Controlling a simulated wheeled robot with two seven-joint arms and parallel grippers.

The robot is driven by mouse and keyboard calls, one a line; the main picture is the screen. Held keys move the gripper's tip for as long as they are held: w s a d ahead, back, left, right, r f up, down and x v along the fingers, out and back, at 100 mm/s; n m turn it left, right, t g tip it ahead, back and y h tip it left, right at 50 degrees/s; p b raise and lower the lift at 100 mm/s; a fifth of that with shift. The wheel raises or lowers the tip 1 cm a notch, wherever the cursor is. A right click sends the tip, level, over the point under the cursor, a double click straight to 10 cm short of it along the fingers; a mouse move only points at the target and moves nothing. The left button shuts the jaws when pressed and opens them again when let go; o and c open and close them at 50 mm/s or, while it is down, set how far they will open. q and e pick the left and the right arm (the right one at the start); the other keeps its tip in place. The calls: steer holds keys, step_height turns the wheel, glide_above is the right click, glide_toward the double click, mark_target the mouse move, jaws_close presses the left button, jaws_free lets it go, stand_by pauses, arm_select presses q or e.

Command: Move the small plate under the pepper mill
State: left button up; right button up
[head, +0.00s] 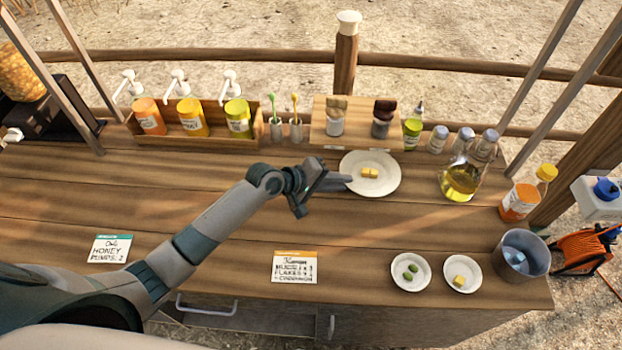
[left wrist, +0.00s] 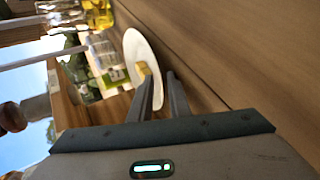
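Two small white plates lie at the front right. One small plate (head: 411,288) holds green pieces, the other small plate (head: 462,289) holds a yellow piece. A larger white plate (head: 388,186) with yellow pieces lies farther back; a white plate also shows in the left wrist view (left wrist: 135,44). My left gripper (head: 328,194) is open and empty, just left of the larger plate; its two fingers stand apart in the left wrist view (left wrist: 161,88). I cannot pick out a pepper mill for certain. My right gripper is not in view.
A wooden stand (head: 358,116) with two jars is behind the larger plate. An oil bottle (head: 460,184) and several shakers stand to its right. A metal bucket (head: 521,262) is beside the small plates. A card (head: 296,267) lies in front; the middle boards are clear.

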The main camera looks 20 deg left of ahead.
arm_select(q)
steer(key=b+v, duration=0.3)
steer(key=v, duration=1.4)
